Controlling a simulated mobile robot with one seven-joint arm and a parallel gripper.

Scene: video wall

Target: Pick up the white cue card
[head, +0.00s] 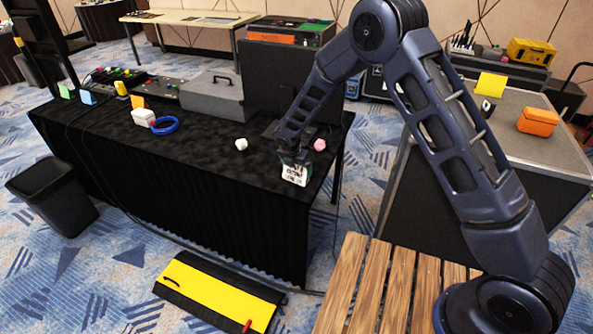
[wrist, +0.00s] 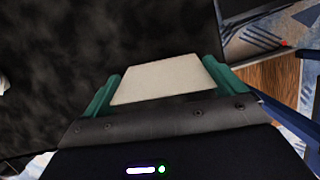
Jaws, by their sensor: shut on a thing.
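The white cue card (head: 295,173) has dark writing on its face and shows at the front right edge of the black-draped table. In the wrist view the cue card (wrist: 165,78) is a plain pale sheet between the two green fingers. My gripper (head: 293,158) is shut on the card. It also shows in the wrist view (wrist: 168,84), with a finger at each side edge of the card. In the head view the fingers are partly hidden. I cannot tell whether the card touches the tabletop.
On the black table (head: 190,150) lie a white crumpled piece (head: 241,144), a pink one (head: 320,144), a blue ring (head: 165,125) and a white box (head: 143,117). A grey case (head: 212,97) stands behind. A flight case (head: 500,150) stands right, a wooden slatted surface (head: 375,285) in front.

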